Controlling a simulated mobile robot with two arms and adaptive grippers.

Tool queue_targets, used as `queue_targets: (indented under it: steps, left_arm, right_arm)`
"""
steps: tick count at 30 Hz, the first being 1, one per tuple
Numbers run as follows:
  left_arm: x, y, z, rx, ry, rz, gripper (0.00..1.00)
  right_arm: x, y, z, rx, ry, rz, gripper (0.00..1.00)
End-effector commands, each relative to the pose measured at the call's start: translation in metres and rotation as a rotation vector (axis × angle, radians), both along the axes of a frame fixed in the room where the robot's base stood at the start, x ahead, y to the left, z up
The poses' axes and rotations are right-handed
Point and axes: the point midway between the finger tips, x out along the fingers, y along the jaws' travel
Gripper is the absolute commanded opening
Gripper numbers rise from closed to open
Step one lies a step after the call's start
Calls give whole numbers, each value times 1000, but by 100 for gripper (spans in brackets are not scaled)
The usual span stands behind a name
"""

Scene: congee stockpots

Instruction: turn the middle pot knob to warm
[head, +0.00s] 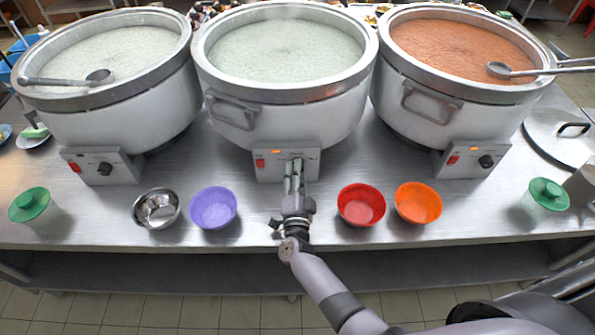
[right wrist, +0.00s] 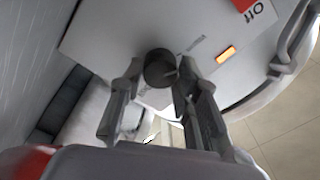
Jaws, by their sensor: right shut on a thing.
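The middle pot (head: 285,100) is a large steel stockpot of pale green congee. Its front control box (head: 310,174) carries a red switch (head: 260,163) and a lit orange lamp (right wrist: 226,54). The dark round knob (right wrist: 160,68) sits on this box. My right gripper (head: 294,170) reaches up to the box from the front and hides the knob in the head view. In the right wrist view, its two fingers (right wrist: 159,76) are shut on the knob, one on each side. The knob's marked setting is too blurred to tell. My left gripper is not in view.
Similar pots stand at left (head: 110,105) and right (head: 440,105). Along the counter's front are a steel bowl (head: 157,208), purple bowl (head: 213,208), red bowl (head: 361,205), orange bowl (head: 418,203) and two green-lidded containers. My right forearm passes between the purple and red bowls.

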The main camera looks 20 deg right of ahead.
Motion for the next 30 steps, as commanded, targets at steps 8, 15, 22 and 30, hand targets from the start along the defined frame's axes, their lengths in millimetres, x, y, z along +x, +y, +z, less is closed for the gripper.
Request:
queue_targets:
  steps: [8,15,22,30]
  left_arm:
    - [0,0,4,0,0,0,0]
    - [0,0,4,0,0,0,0]
    - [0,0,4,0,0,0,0]
    - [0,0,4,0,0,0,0]
  right_arm:
    - [-1,1,-2,-103,36,2,2]
    - [-1,1,-3,-135,45,3,2]
    - [-1,1,-3,-137,46,3,2]
    - [-1,0,-3,-136,45,2,40]
